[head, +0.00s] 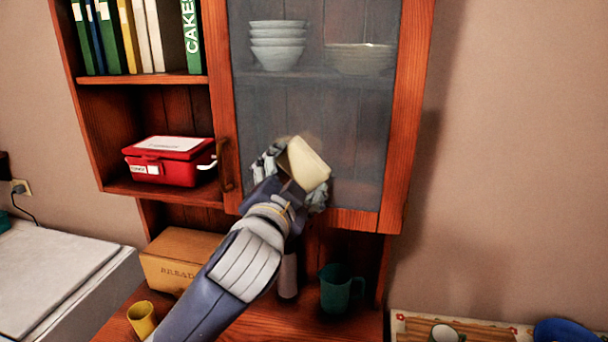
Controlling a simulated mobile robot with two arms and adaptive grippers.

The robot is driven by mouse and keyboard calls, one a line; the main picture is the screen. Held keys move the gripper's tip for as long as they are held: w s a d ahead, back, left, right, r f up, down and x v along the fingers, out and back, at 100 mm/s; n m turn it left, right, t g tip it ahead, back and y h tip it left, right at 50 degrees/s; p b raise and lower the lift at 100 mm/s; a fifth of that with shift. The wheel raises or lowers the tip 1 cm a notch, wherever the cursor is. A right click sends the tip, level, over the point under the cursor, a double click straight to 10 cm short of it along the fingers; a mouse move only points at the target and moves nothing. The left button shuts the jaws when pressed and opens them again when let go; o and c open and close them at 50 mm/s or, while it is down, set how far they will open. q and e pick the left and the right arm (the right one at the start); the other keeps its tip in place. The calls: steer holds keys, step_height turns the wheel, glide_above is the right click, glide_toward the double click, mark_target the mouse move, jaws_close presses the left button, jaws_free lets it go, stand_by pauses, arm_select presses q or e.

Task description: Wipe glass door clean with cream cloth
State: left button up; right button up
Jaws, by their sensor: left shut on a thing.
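The glass door (315,110) is the hazy pane in a reddish wood frame on the right half of the wall cabinet; it is shut. Stacked bowls and plates show dimly through it. My left gripper (292,172) is in front of the lower middle of the pane, shut on the cream cloth (308,164). The cloth is folded and sticks up from the fingers. A faint brownish smudge shows on the glass just above the cloth. I cannot tell whether the cloth touches the glass. My right gripper is not in view.
A door handle (226,165) is on the frame's left side. A red box (170,160) and books (135,38) fill the open shelves. Below stand a bread box (180,258), a yellow cup (141,318) and a green mug (338,288). Bare wall lies right.

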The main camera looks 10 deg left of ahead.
mark_target(284, 157)
arm_select(q)
steer(key=shift+a+f, duration=0.1)
steer(key=shift+a, duration=1.35)
steer(key=shift+a+r+p, duration=0.1)
steer(key=shift+r+p, duration=1.45)
steer(key=shift+p, duration=0.95)
steer(key=shift+d+p, duration=0.3)
steer(key=shift+d, duration=1.95)
steer(key=shift+s+d+p, duration=0.1)
steer(key=shift+d+p, duration=0.4)
steer(key=shift+d, duration=1.1)
steer(key=shift+a+p, duration=0.35)
steer(key=shift+a, duration=0.15)
steer(key=shift+a+p, duration=0.35)
steer(key=shift+a, duration=0.75)
steer(key=shift+a+p, duration=0.45)
steer(key=shift+a, duration=3.3)
